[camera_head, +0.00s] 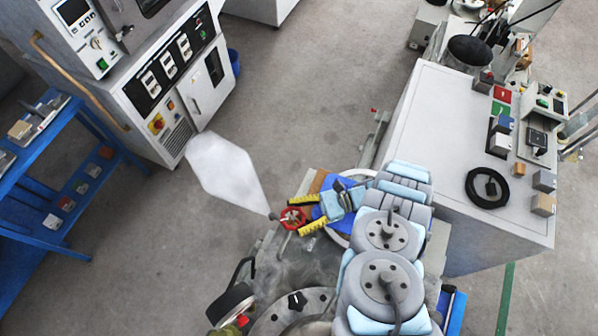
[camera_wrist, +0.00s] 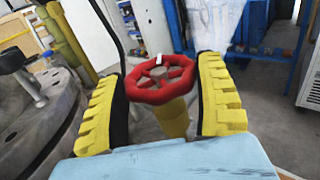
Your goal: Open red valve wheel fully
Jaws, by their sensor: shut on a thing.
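The red valve wheel (camera_wrist: 161,79) sits between the two yellow ribbed fingers of my gripper (camera_wrist: 163,95) in the wrist view. The fingers are shut on the wheel's rim, one on each side. A white plume (camera_head: 228,172) rises from a small nozzle just left of the wheel.
A grey machine cabinet (camera_head: 160,75) stands at upper left and a blue rack (camera_head: 60,180) at far left. A white-topped bench (camera_head: 440,140) with a coiled black cable (camera_head: 487,188) is at right. Grey floor (camera_head: 310,80) lies open between them.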

